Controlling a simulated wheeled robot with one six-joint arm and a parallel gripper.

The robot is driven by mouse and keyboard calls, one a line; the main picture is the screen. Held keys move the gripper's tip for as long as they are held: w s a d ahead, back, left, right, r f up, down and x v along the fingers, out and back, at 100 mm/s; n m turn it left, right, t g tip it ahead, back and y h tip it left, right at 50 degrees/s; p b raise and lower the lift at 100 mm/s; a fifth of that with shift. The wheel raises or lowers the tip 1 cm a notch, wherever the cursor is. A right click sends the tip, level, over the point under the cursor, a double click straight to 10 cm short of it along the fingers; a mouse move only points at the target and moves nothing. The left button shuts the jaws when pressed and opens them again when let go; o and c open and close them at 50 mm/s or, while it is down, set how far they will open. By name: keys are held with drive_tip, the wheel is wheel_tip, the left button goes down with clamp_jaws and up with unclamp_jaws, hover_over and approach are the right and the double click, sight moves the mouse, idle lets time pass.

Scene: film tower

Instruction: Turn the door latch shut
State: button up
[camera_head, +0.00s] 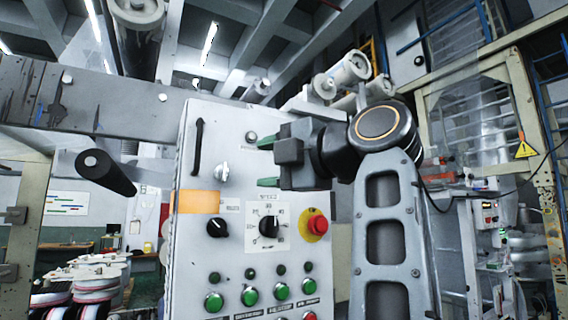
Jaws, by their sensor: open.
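The door latch (222,172) appears to be the small silver turn-piece on the left part of the light grey control cabinet door (232,140). Its grip looks close to upright, leaning slightly. My gripper (267,163) is in front of the cabinet, to the right of the latch, with its green-tipped fingers pointing left. The fingers are apart, one above the other, with nothing between them. A visible gap separates them from the latch. How far the fingers stand out from the door is hard to tell.
A black bar handle (198,146) is above left of the latch. Below are an orange label (195,202), a black knob (217,228), a speed dial (268,226), a red stop button (317,225) and several green buttons (249,296).

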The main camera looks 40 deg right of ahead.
drive_tip(key=shift+s+d, duration=0.25)
drive_tip(key=shift+s, duration=1.05)
